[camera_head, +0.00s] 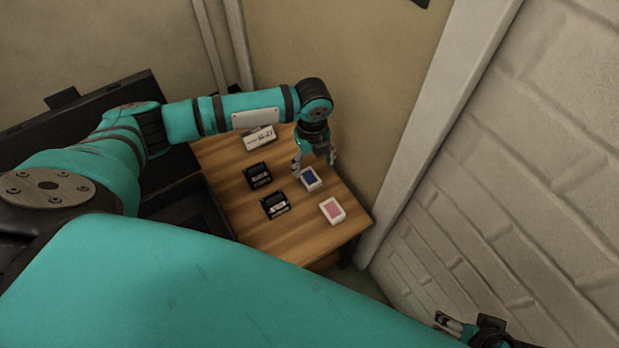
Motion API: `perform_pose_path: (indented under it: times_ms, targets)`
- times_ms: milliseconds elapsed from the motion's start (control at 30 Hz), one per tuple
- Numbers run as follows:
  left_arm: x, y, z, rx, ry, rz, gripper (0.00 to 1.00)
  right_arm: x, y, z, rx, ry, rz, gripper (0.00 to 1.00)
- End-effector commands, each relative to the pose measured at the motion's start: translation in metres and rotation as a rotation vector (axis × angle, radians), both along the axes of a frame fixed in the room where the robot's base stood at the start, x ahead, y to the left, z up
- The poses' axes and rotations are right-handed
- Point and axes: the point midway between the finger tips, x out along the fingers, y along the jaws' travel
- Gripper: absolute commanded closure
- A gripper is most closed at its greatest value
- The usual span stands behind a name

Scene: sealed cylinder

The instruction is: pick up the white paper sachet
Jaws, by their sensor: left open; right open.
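A white, flat item with dark markings (260,138), which looks like the paper sachet, lies at the back of the wooden table (225,160). My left arm passes just above it in the picture and may hide part of its upper edge. My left gripper (315,166) is open, pointing down at the table's right side, to the right of the sachet and apart from it. No object shows between its fingers.
A blue-and-white box (310,179) sits just below my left gripper in the picture. A pink-and-white box (332,210) is near the table's right corner. Two black items (259,175) (274,205) stand mid-table. Walls stand close behind and to the right of the table.

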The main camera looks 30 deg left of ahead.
Motion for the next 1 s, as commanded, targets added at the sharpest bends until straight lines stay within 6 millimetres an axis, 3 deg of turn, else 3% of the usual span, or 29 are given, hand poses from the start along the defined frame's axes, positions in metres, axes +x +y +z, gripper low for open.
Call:
perform_pose_path:
  times_ms: [267,400,733,1000]
  targets:
    - [-0.008,0.004,-0.037,0.001,0.002,0.0,0.3,0.0,0.0,-0.017,-0.001,0.0,0.0,0.3]
    - [-0.007,0.003,-0.049,0.0,0.0,-0.001,0.3,0.02,0.006,-0.012,0.019,-0.093,0.007,0.3]
    - [-0.007,0.003,-0.053,0.0,0.0,-0.001,0.3,0.03,0.008,-0.009,0.028,-0.139,0.011,0.3]
    - [-0.007,0.003,-0.053,0.0,0.0,-0.001,0.62,0.03,0.008,-0.009,0.027,-0.138,0.011,0.3]
